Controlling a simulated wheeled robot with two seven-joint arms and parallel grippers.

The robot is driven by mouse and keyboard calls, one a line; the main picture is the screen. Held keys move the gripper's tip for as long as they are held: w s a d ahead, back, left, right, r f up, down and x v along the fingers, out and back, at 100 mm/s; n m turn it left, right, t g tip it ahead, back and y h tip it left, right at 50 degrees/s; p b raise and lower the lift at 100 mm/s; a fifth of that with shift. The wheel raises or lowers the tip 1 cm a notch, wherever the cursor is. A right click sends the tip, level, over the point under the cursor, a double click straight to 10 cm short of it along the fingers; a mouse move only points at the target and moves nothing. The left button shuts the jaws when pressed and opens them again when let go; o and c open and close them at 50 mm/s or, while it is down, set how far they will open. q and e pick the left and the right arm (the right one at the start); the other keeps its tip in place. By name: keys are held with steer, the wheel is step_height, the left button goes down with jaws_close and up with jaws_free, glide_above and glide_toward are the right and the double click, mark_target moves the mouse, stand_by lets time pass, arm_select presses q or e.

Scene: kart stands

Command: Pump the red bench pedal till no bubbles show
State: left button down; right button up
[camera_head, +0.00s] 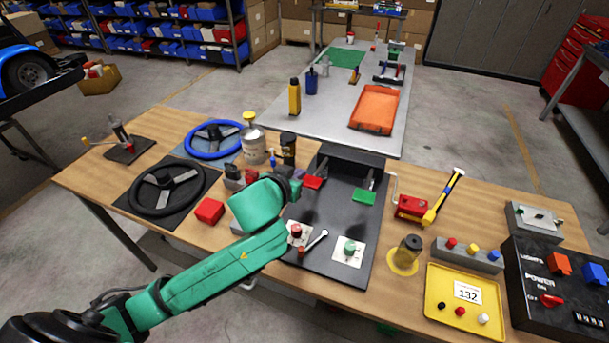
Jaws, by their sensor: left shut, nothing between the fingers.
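No bubbles can be made out at this size. My right gripper is not in view.
Red and green knobs on white plates and a small lever (314,243) are on the board's near part. Steering wheels (167,188), a metal canister (253,145) and a red block (209,211) are left. A dark jar (410,247) and yellow tray (465,302) are right.

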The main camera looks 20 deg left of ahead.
arm_select(q)
steer(key=p, duration=0.3)
glide_above(309, 184)
steer(key=w, duration=0.1)
step_height(309, 184, down, 5)
steer(key=shift+w+r, duration=0.1)
steer(key=f, duration=0.1)
steer(key=s+f, duration=0.1)
steer(key=f, duration=0.1)
steer(key=shift+s+f, duration=0.15)
steer(key=shift+f, duration=0.15)
steer(key=shift+s+f, duration=0.1)
steer(key=shift+f, duration=0.05)
